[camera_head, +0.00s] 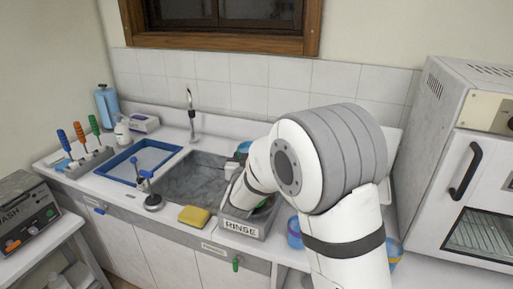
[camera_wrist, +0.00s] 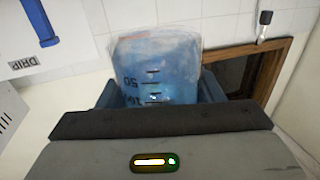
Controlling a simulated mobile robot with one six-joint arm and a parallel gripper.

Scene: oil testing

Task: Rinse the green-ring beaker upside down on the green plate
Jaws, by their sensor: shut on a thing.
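My gripper (camera_wrist: 158,92) is shut on a translucent blue beaker (camera_wrist: 155,62) with dark volume marks, seen close up in the wrist view. No green ring shows on the part of it in view. The arm reaches down to the grey station labelled RINSE (camera_head: 240,229) at the sink's right front. A little green (camera_head: 268,203) shows inside that station beside my arm; most of the plate is hidden.
A yellow sponge (camera_head: 194,215) lies left of the station by the sink (camera_head: 195,180). A blue cup (camera_head: 294,233) and an orange-ringed cup (camera_head: 395,252) stand partly hidden around my arm. A blue-rimmed tray (camera_head: 127,175) is further left. A white oven (camera_head: 470,170) stands at right.

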